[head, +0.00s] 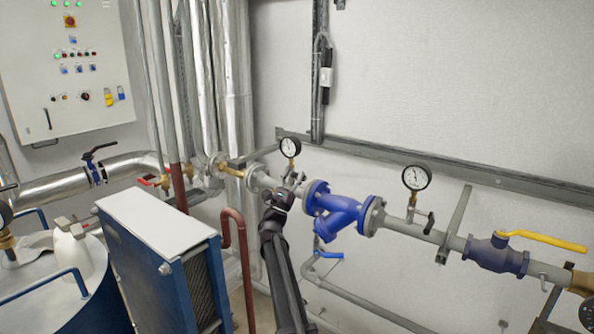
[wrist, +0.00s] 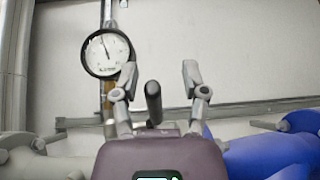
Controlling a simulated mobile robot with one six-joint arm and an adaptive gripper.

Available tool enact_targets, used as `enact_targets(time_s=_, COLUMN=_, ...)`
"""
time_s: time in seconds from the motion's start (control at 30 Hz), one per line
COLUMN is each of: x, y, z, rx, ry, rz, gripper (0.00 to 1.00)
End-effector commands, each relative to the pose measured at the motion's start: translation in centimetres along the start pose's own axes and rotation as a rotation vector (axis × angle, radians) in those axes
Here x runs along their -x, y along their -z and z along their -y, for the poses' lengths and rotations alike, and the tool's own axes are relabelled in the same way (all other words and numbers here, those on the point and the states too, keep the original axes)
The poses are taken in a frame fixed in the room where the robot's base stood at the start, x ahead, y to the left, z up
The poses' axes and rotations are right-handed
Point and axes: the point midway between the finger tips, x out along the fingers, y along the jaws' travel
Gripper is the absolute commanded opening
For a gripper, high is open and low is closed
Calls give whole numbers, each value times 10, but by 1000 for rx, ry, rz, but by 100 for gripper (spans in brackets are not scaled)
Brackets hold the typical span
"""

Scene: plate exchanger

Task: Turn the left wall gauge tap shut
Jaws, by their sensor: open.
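The left wall gauge (head: 290,147) has a white dial and a black rim and stands on the pipe in the head view. It also shows in the wrist view (wrist: 108,53), at the upper left, partly behind my left finger. A dark tap handle (wrist: 153,103) stands between my two fingers in the wrist view, with a gap on each side. My gripper (wrist: 159,78) is open around the handle and not closed on it. In the head view my gripper (head: 291,184) is just below the gauge and hides its tap.
A blue strainer (head: 335,208) sits on the pipe close to the right of my gripper. A second gauge (head: 416,177) and a yellow-handled valve (head: 497,252) are farther right. A blue-framed plate exchanger (head: 165,258) stands to the left. A horizontal wall rail (head: 450,170) runs behind.

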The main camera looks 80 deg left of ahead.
Motion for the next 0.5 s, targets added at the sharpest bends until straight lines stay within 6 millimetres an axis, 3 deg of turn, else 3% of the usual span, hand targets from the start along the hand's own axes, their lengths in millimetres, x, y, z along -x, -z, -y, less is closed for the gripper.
enact_targets(time_s=0.03, x=-4, y=-9, z=3, rx=1, ry=10, rz=-28, gripper=57)
enact_targets(time_s=0.5, x=11, y=-41, z=10, rx=33, ry=58, rz=-438, gripper=57)
